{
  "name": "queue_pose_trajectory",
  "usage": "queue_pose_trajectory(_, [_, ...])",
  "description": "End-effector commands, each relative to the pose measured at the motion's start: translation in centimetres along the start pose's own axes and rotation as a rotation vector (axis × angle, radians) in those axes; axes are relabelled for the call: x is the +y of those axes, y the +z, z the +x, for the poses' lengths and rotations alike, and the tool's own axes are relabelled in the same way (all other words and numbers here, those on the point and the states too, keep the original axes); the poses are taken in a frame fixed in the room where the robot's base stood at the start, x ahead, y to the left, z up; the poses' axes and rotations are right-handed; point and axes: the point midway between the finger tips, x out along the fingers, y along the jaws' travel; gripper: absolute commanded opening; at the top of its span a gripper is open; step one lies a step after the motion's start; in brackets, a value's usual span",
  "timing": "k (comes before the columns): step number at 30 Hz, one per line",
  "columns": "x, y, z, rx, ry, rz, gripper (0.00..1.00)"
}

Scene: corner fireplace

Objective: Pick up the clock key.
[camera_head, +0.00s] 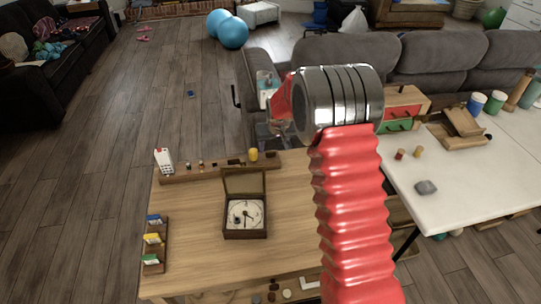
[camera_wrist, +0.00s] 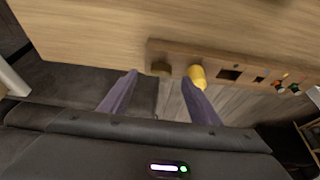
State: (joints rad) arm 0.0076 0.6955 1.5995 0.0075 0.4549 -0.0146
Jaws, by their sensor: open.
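I cannot make out a clock key for certain in either view. An open wooden box (camera_head: 245,233) with a white clock-like dial (camera_head: 250,208) inside stands on the wooden table; small dark shapes lie on the dial, too small to tell apart. My gripper (camera_wrist: 159,76) is open and empty in the wrist view. Its two purple fingers point toward the edge of a wooden strip (camera_wrist: 215,60). A yellow piece (camera_wrist: 197,76) on the strip appears near the right fingertip. In the head view my arm largely hides the gripper, which is above the far right of the table.
The wooden strip (camera_head: 215,170) along the table's back edge holds several small pieces. A rack with blue, yellow and green cards (camera_head: 153,240) is at the left. A white table (camera_head: 470,180) with a grey stone (camera_head: 426,187) is at the right. A grey sofa (camera_head: 440,65) stands behind.

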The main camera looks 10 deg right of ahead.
Motion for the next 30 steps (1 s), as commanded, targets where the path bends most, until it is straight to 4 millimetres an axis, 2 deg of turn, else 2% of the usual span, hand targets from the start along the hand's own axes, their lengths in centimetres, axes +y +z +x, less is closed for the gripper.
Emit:
queue_pose_trajectory(13, [0.0, -0.1, 0.5, 0.000, 0.000, 0.000, 0.56])
queue_pose_trajectory(24, [-0.2, -0.2, 4.4, -0.001, 0.000, 0.001, 0.56])
queue_pose_trajectory(30, [-0.2, -0.3, 5.3, 0.001, 0.000, 0.001, 0.56])
